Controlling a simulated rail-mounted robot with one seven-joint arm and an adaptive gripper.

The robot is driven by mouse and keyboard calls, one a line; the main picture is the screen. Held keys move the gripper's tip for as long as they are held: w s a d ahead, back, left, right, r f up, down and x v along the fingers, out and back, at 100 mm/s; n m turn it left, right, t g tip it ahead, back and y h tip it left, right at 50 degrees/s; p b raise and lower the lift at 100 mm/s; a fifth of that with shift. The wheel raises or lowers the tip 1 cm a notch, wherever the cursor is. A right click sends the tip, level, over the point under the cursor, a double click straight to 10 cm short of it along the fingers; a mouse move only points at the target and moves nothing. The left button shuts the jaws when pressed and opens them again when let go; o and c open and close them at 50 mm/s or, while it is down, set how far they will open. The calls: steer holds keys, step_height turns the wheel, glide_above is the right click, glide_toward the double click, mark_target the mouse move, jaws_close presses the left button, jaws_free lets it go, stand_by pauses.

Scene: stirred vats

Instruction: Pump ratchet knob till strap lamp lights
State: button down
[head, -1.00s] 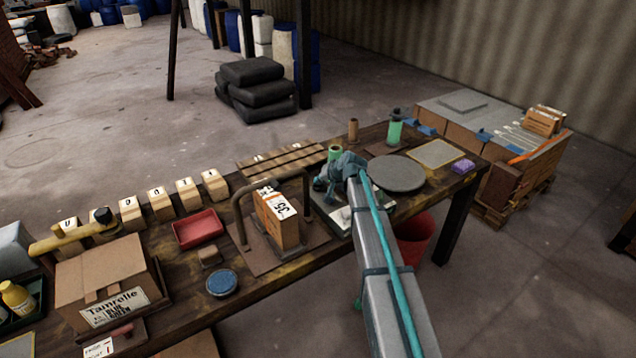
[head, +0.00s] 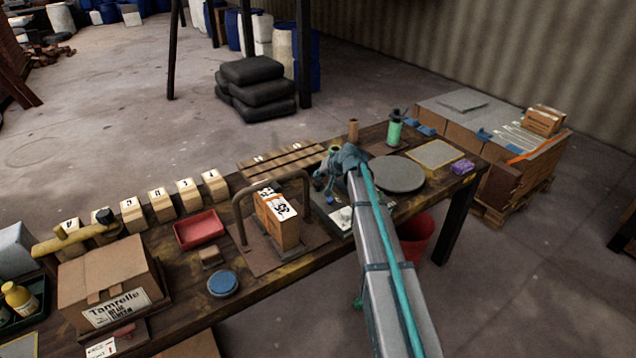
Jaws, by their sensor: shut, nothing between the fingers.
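My gripper (head: 325,186) hangs over a dark base plate (head: 334,226) near the middle of the bench, just right of a bent pipe arch. Its fingers are small in the head view and look shut, with nothing seen held. A small white block (head: 346,213) shows on the plate beside my arm. My gripper and arm hide much of the plate, so I cannot make out the ratchet knob or whether my fingers touch it. I cannot pick out the strap lamp or tell whether it is lit.
The pipe arch (head: 239,220) stands around a labelled carton (head: 283,221). A red tray (head: 199,229), blue round lid (head: 222,283) and large cardboard box (head: 105,287) lie left. A grey disc (head: 397,174) and green bottle (head: 394,131) stand right. A strapped pallet load (head: 500,150) is beyond.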

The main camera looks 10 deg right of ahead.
mark_target(319, 183)
steer(key=shift+r, duration=0.15)
steer(key=shift+r+p, duration=1.1)
steer(key=shift+r, duration=1.3)
stand_by(0.5)
